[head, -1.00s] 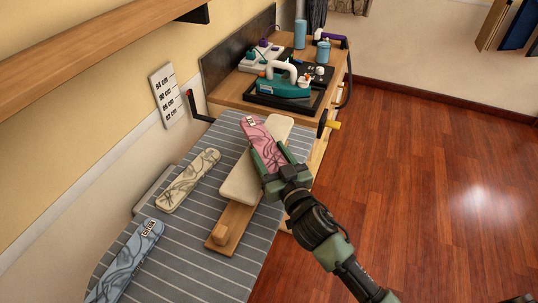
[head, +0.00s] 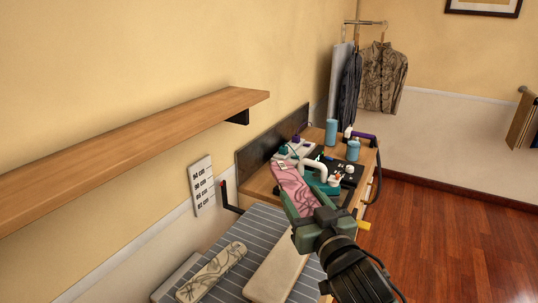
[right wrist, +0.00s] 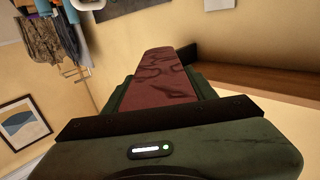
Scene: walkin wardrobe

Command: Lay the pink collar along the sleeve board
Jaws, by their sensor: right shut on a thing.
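The pink collar (head: 292,182) with darker line patterns is held in my right gripper (head: 305,208), raised above the far end of the ironing surface. In the right wrist view the collar (right wrist: 166,78) sticks out from between the jaws. The cream-padded sleeve board (head: 276,274) lies on the striped ironing surface, below and nearer than the gripper; the collar is apart from it. My left gripper is not in view.
A cream collar (head: 212,272) lies on the striped ironing surface (head: 262,222), left of the sleeve board. A wooden cabinet top behind carries a teal iron (head: 328,186) and blue cylinders (head: 331,132). A wall shelf (head: 140,135) juts out at upper left. The floor at right is clear.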

